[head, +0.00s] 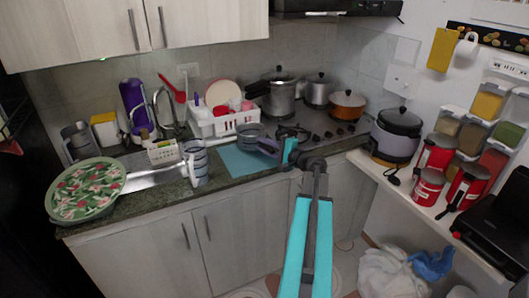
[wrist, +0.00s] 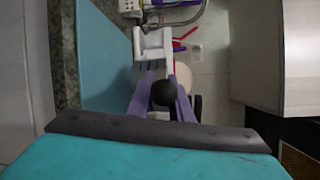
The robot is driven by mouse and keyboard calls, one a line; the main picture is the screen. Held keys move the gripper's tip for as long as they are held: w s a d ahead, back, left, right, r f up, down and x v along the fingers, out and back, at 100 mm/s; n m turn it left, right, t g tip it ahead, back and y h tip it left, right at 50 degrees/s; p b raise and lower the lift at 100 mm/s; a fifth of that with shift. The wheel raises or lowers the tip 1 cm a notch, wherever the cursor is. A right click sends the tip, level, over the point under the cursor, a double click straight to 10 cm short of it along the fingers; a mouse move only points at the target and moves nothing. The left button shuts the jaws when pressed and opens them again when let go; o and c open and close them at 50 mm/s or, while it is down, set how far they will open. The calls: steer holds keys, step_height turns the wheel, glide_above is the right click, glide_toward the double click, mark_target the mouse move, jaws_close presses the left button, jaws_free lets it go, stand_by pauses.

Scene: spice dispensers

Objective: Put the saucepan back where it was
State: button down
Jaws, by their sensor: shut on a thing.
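A small grey saucepan (head: 250,131) is at the middle of the counter, by the back edge of the blue mat and in front of the white dish rack. My gripper (head: 267,146), with purple fingers, reaches it from the right and is shut on it, seemingly at its handle. In the wrist view my gripper (wrist: 163,85) has a round black end between its purple fingers, which looks like part of the handle. The pan's body is hard to make out there. I cannot tell whether the pan touches the mat or hangs just above it.
The blue mat (head: 243,162) lies on the counter in front. The dish rack (head: 222,122) stands behind. The stove, right, carries a pressure cooker (head: 279,98), a steel pot (head: 319,91) and an orange pot (head: 347,105). A glass jug (head: 197,163) stands left of the mat.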

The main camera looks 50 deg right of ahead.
steer(key=shift+f+p, duration=0.8)
steer(key=shift+f, duration=1.1)
steer(key=c, duration=1.6)
jaws_free()
steer(key=shift+r, duration=0.15)
steer(key=s+b, duration=0.1)
steer(key=s, duration=0.3)
steer(key=s+b, duration=0.1)
steer(key=s, duration=0.3)
steer(key=s+b, duration=0.1)
steer(key=s, duration=0.3)
steer(key=shift+r, duration=0.4)
